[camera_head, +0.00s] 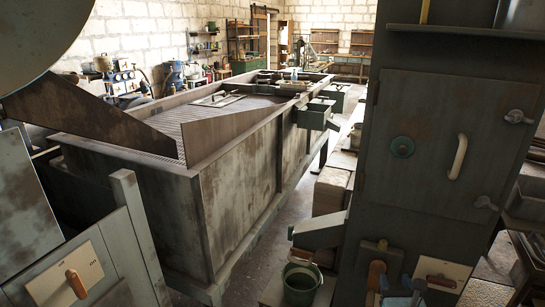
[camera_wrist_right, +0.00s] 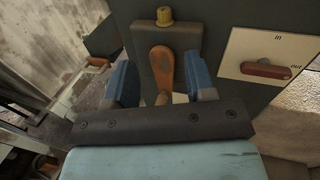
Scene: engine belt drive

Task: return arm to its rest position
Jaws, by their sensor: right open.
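My right gripper (camera_wrist_right: 158,66) is open in the right wrist view, with its two blue fingers apart. An orange lever handle (camera_wrist_right: 161,73) on a dark bracket shows between the fingers, with gaps visible on both sides. I cannot tell how deep the handle sits between them. In the head view the orange lever (camera_head: 376,273) is low on the dark cabinet (camera_head: 420,150) at the right. Part of my right gripper (camera_head: 402,292) shows beside it at the bottom edge. My left gripper is not in view.
A plate marked "in" and "out" with a red handle (camera_wrist_right: 264,68) is right of the lever. A green bucket (camera_head: 300,284) stands left of the cabinet. A long, rusty tank (camera_head: 235,190) fills the middle. Another panel with an orange handle (camera_head: 76,283) is at lower left.

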